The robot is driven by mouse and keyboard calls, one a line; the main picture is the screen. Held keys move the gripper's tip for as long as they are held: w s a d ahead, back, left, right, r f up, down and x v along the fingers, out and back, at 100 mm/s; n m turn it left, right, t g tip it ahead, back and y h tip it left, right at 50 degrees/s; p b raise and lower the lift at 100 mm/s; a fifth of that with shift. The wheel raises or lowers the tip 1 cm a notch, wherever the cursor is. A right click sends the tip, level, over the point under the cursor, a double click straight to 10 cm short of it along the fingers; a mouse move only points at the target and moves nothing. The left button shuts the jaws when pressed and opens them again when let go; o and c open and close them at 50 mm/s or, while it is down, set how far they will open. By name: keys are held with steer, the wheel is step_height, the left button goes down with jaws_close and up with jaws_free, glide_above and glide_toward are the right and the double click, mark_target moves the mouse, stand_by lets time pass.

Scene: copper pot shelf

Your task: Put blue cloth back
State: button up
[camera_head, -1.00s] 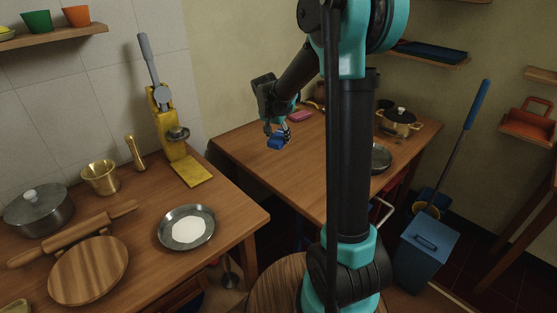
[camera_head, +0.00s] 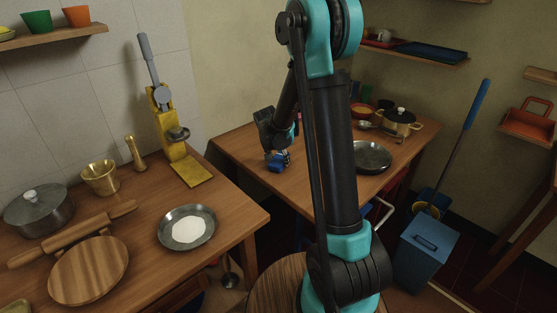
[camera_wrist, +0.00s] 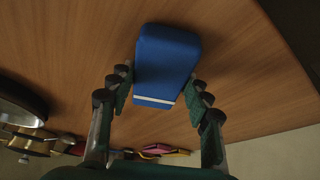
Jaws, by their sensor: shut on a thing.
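The blue cloth (camera_wrist: 168,55) is a folded blue block with a white stripe near one end. In the wrist view it lies between the two fingers of my gripper (camera_wrist: 158,88), which is shut on it. In the head view the blue cloth (camera_head: 276,167) shows below my gripper (camera_head: 277,155), low over the left part of the back wooden table (camera_head: 235,148). I cannot tell whether the cloth touches the tabletop.
A yellow press (camera_head: 172,135) stands on the left counter. A pink item (camera_wrist: 165,149) shows in the wrist view. The tabletop around the cloth is clear.

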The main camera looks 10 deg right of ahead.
steer(key=shift+f, duration=0.15)
steer(key=o, duration=1.2)
steer(key=v, duration=1.2)
steer(key=s+d+f+n, duration=0.2)
steer(key=s, duration=0.7)
steer(key=s+d+f+n+y, duration=0.1)
steer(key=s+d+f+n, duration=0.1)
steer(key=s, duration=0.7)
steer(key=s+d+f+n+y, duration=0.1)
steer(key=s+d+f+n, duration=0.1)
steer(key=s, duration=0.7)
steer(key=shift+d+f+n+t, duration=0.3)
steer(key=shift+d+f+n, duration=0.05)
steer(key=shift+d+n, duration=0.05)
steer(key=shift+w, duration=0.1)
